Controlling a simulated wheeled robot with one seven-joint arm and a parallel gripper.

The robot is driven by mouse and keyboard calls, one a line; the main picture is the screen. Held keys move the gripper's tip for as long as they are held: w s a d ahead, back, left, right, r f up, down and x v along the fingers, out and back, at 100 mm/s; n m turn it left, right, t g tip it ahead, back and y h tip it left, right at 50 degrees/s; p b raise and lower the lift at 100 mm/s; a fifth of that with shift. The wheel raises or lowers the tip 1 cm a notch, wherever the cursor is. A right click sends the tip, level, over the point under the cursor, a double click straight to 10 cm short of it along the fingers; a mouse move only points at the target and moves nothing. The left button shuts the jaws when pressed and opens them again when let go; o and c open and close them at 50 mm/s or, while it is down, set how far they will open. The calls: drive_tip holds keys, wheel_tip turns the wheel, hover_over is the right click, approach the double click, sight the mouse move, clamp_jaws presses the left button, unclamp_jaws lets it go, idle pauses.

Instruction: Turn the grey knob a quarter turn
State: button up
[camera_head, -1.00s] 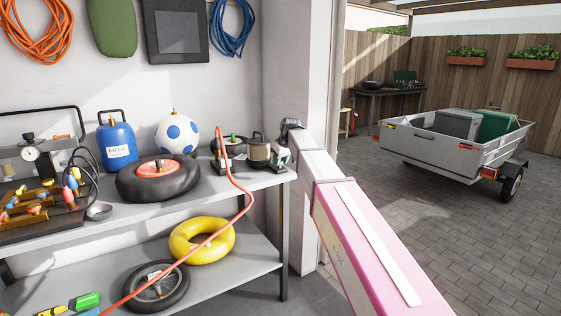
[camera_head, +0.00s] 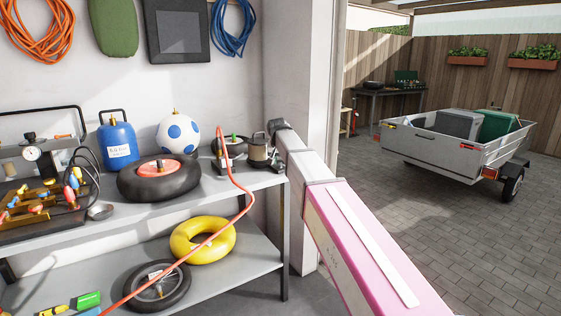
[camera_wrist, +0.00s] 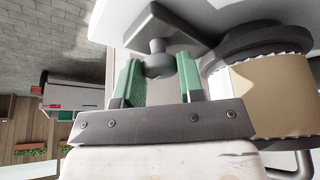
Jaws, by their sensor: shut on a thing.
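The grey knob (camera_wrist: 157,64) shows in the wrist view as a small dark grey rounded piece below a dark wedge-shaped part. My gripper (camera_wrist: 158,76) has green fingers on both sides of the knob and is shut on it. The finger contact faces are partly hidden. In the head view the knob cannot be made out, and my gripper is hidden behind my arm at the right end of the shelf.
A tan and dark canister-like device (camera_head: 258,151) stands close by; its tan body (camera_wrist: 272,95) fills the wrist view's right side. A red hose (camera_head: 224,152) hangs over the shelf edge (camera_head: 200,195). A tyre (camera_head: 158,180) lies left.

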drive_tip(key=shift+m, duration=0.5)
drive_tip(key=o, duration=0.9)
drive_tip(key=v, duration=1)
drive_tip(key=shift+a+r, duration=0.2)
drive_tip(key=shift+r, duration=0.2)
drive_tip(key=shift+s+f, duration=0.1)
drive_tip(key=shift+s, duration=0.05)
